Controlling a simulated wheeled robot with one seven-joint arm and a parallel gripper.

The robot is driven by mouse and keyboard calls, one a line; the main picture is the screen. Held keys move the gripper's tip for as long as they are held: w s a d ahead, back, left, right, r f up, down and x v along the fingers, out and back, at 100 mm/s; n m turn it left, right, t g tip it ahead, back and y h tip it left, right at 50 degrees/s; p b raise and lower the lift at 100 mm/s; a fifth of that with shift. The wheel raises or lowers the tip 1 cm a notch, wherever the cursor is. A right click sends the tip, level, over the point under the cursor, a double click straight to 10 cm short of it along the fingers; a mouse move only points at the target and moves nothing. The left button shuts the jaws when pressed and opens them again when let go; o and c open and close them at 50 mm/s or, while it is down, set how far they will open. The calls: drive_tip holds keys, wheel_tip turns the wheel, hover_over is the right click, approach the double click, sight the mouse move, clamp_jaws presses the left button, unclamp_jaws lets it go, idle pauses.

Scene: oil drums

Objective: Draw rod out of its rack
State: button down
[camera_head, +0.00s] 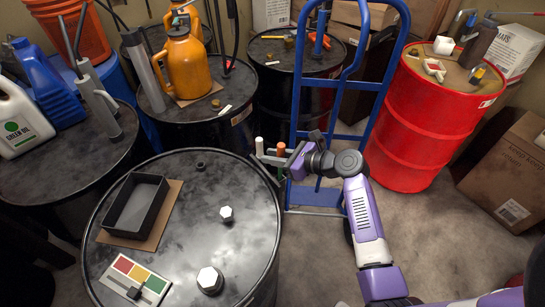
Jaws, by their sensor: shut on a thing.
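My gripper (268,158) is above the floor, just past the right rim of the front black drum (185,255). It points left, and its jaws are shut on a thin upright rod. A pale rod end (259,146) stands up at the fingertips. I cannot make out a rack clearly.
A blue hand truck (343,83) stands behind my gripper. A red drum (410,128) and cardboard boxes (508,170) stand at right.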

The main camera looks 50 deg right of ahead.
drive_tip(key=shift+r, duration=2.55)
wheel_tip(320, 180, up, 11)
drive_tip(key=shift+r, duration=0.25)
wheel_tip(320, 180, up, 9)
hover_over(278, 145)
drive_tip(key=w, duration=0.2)
drive_tip(key=shift+d+r, duration=0.1)
drive_tip(key=shift+r, duration=0.1)
wheel_tip(278, 145, up, 7)
drive_tip(key=shift+f, duration=0.1)
